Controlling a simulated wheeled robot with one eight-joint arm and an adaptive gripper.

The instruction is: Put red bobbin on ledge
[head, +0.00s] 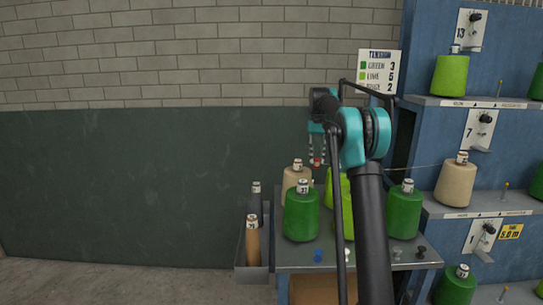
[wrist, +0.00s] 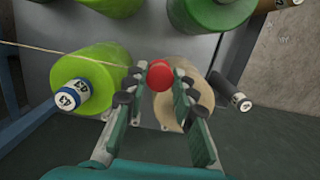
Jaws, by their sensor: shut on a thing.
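The small red bobbin (wrist: 160,76) is between the fingertips of my gripper (wrist: 159,80) in the wrist view, showing as a round red end. My gripper (head: 317,150) is shut on it. In the head view the red bobbin (head: 317,162) is a small red spot below the fingers, above the cones. A grey-topped stand (head: 298,257) has a front edge, perhaps the ledge, bearing a small blue piece (head: 317,255), a white piece (head: 347,253) and dark pieces (head: 397,252). I cannot tell for sure which surface is the ledge.
Green cones (head: 301,215) and a beige cone (head: 293,180) crowd the stand below my gripper. A side tray (head: 252,276) holds brown and dark cones. A blue rack (head: 455,130) with shelves of cones stands right. A thread crosses the wrist view. The left wall side is clear.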

